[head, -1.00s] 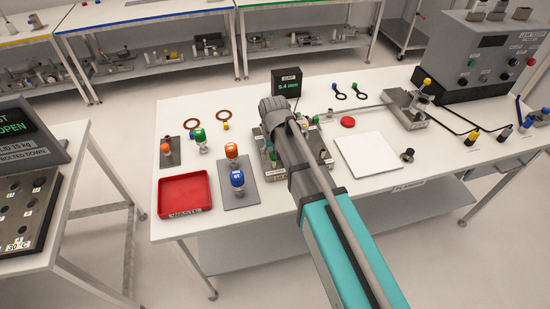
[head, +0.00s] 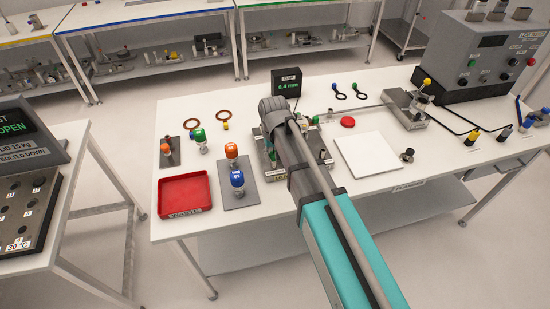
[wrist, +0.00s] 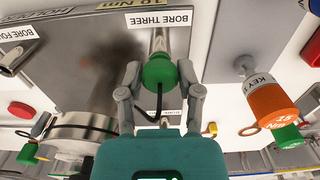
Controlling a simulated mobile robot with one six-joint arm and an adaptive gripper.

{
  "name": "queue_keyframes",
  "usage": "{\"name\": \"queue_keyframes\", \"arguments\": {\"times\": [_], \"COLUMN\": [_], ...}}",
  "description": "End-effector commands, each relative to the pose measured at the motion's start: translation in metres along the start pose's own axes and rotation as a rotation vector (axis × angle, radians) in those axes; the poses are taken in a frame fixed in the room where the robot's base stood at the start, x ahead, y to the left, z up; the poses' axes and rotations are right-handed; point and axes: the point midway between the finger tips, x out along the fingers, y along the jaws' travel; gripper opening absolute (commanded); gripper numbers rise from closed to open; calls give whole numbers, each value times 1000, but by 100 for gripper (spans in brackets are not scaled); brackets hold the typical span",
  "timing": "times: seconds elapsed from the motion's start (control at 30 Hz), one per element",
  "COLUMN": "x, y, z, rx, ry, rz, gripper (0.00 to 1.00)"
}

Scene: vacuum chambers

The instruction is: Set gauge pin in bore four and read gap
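A pin with a green cap and a metal shank (wrist: 160,72) stands by the label reading BORE THREE (wrist: 163,22) in the wrist view. My gripper (wrist: 160,80) has one finger on each side of the green cap and appears shut on it. The shank's lower end is hard to make out. The label for bore four (wrist: 16,33) is at the left edge, partly cut off. In the head view my arm hides most of the bore fixture (head: 327,163) and the gripper's tips. The gap display (head: 286,83) reads about 0.4 mm.
An orange-topped key (wrist: 272,105) stands near the fixture in the wrist view. In the head view, a red waste tray (head: 185,194) and a grey plate with orange and blue tools (head: 240,202) are left of my arm. A white pad (head: 368,155) lies to the right.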

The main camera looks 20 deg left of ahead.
Motion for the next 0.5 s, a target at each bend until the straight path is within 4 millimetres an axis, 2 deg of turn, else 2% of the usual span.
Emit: {"name": "queue_keyframes", "arguments": {"times": [0.03, 0.17, 0.2, 0.5], "x": [0, 0, 0, -2], "y": [0, 0, 0, 0], "z": [0, 0, 0, 0], "rx": [0, 0, 0, 0], "ry": [0, 0, 0, 0], "rz": [0, 0, 0, 0], "gripper": [27, 3, 0, 0]}}
